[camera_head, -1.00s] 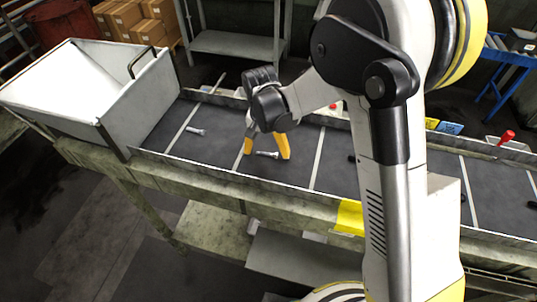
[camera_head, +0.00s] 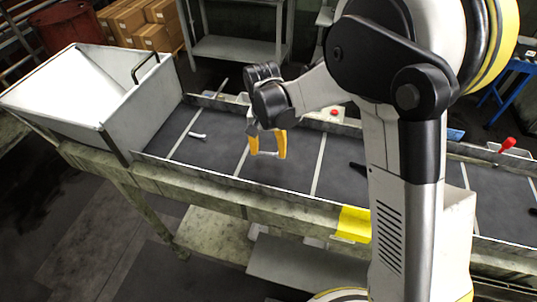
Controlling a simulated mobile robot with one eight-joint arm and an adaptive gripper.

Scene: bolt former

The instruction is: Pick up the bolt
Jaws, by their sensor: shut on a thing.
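My gripper (camera_head: 268,153) has two yellow fingers over the dark conveyor belt. It is shut on a small silvery bolt (camera_head: 267,153), which spans the narrow gap between the fingertips. The bolt is very small here, and I cannot tell how far it is above the belt. Another silvery bolt (camera_head: 198,136) lies on the belt to the left, apart from my gripper.
The belt (camera_head: 215,150) has pale cross lines and low side rails. A grey hopper bin (camera_head: 135,95) stands at its left end. A dark piece (camera_head: 357,167) lies on the belt beside my arm. A red knob (camera_head: 508,143) is at the far rail.

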